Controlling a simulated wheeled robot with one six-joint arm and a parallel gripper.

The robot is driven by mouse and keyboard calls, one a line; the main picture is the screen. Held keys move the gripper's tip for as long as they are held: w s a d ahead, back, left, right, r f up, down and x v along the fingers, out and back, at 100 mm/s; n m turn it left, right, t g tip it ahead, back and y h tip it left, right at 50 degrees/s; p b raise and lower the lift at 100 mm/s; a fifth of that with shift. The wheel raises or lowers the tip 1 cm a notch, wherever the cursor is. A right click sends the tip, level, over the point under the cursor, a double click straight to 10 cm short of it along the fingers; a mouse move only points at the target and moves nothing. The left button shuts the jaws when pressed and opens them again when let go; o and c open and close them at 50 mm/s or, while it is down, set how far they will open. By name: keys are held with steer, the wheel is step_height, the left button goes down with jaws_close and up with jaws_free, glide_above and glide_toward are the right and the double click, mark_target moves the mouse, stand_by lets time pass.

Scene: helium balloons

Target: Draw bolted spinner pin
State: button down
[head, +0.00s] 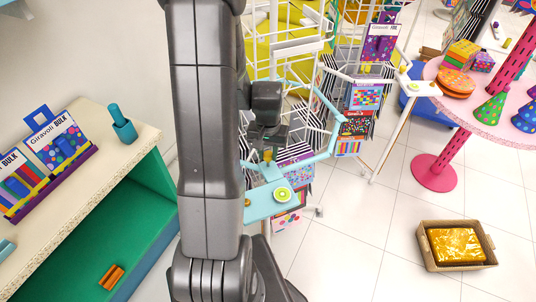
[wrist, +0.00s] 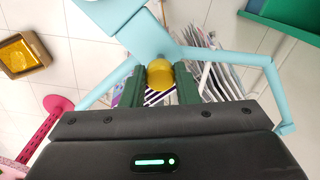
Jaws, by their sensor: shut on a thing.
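The spinner rack is a white wire stand (head: 290,50) with a light blue frame and bracket (head: 258,205). My gripper (head: 267,143) is over the bracket in the head view. In the wrist view my gripper (wrist: 160,85) has its two dark green fingers shut on a yellow, round-topped pin (wrist: 160,74). The pin sits next to the light blue bracket (wrist: 135,25). A small yellow piece of the pin (head: 267,155) shows under the fingers in the head view. The pin's lower end is hidden.
A pink round table (head: 490,90) stands at right. A cardboard box (head: 425,245) with gold contents is on the tiled floor. Open floor lies between.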

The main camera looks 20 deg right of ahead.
mark_target(268, 154)
steer(key=c, duration=1.1)
jaws_free()
steer(key=shift+r, duration=0.1)
step_height(268, 154, up, 14)
step_height(268, 154, down, 14)
steer(key=shift+f, duration=0.15)
stand_by(0.4)
